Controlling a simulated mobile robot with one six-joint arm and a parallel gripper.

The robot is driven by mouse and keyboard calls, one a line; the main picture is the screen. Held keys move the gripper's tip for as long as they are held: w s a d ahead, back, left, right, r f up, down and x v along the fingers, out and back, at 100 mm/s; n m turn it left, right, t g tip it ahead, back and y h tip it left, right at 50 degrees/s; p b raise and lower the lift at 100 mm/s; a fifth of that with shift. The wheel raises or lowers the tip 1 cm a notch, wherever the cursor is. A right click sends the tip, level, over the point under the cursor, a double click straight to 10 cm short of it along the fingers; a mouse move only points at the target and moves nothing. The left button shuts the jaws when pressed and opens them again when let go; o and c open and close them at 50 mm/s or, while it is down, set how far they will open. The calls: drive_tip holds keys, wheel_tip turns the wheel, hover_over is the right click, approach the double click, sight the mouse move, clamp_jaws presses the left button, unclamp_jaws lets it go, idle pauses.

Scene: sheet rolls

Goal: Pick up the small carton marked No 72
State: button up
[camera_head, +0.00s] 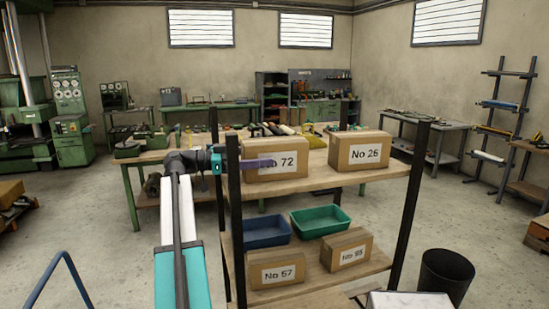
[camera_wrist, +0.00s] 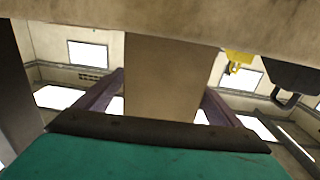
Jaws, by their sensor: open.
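The carton marked No 72 (camera_head: 285,161) is a brown box on the upper wooden shelf, at its left. My gripper (camera_head: 262,163) reaches in from the left, level with the carton, and one purple finger crosses its front face. The other finger is hidden in the head view. In the wrist view both purple fingers of my gripper (camera_wrist: 160,88) are apart, one on each side of a plain brown face, apparently the carton (camera_wrist: 160,65). I cannot tell whether they touch it. The carton rests on the shelf.
The carton No 26 (camera_head: 360,152) stands to the right on the same shelf (camera_head: 318,178). Dark rack posts (camera_head: 410,205) frame it. Below are a blue tray (camera_head: 264,232), a green tray (camera_head: 320,221) and cartons No 57 (camera_head: 276,269) and No 95 (camera_head: 346,250).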

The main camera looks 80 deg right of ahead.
sight(269, 154)
drive_tip(key=shift+p+x, duration=0.55)
drive_tip(key=shift+x, duration=1.2)
drive_tip(key=c, duration=2.1)
drive_tip(key=shift+r, duration=0.1)
drive_tip(key=shift+c, duration=0.2)
